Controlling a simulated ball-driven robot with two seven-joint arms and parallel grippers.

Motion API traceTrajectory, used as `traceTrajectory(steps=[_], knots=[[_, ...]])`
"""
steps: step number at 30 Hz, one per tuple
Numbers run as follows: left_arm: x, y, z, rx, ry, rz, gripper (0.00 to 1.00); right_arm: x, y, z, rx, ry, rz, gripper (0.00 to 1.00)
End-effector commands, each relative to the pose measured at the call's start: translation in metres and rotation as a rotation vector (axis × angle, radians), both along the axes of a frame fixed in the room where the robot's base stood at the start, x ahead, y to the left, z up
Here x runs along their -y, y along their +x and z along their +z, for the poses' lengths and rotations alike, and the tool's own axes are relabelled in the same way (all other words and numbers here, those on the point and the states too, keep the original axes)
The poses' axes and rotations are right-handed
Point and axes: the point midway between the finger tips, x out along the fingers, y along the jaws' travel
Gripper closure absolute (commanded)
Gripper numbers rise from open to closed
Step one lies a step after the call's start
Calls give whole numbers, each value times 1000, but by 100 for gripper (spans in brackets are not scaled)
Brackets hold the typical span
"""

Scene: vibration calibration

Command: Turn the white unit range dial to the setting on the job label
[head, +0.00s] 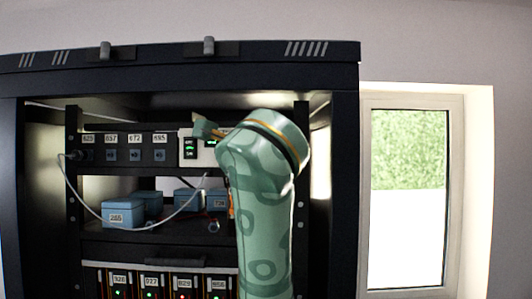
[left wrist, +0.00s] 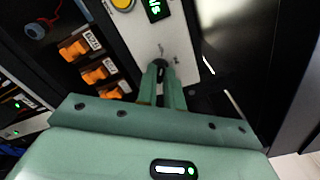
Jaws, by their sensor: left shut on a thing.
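The white unit (head: 200,160) sits in the upper rack row, with small green displays on its dark panels. In the left wrist view its white face (left wrist: 188,50) carries a green-lit display (left wrist: 155,9) and a yellow round part (left wrist: 122,3). My left gripper (left wrist: 160,70) is shut on the small dark range dial (left wrist: 161,63) on this face. The fingers hide most of the dial, and I cannot read its setting. In the head view my green arm covers the right part of the unit and the dial. I cannot identify the job label. My right gripper is not in view.
Numbered dark modules (head: 135,154) stand left of the unit. Blue boxes (head: 122,214) sit on the shelf below, with a white cable (head: 90,207) looping past them. Orange connectors (left wrist: 95,75) are close to the gripper. A window (head: 410,190) is at right.

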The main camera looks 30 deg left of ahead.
Motion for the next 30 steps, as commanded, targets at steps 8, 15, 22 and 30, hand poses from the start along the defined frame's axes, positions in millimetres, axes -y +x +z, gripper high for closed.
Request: traceTrajectory(steps=[8,15,22,30], knots=[[1,1,0,-115,180,-4,100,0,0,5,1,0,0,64],[1,1,0,-235,377,-4,100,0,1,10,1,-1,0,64],[2,1,0,-349,561,-4,100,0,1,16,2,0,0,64],[2,2,1,-484,780,-4,100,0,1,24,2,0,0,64]])
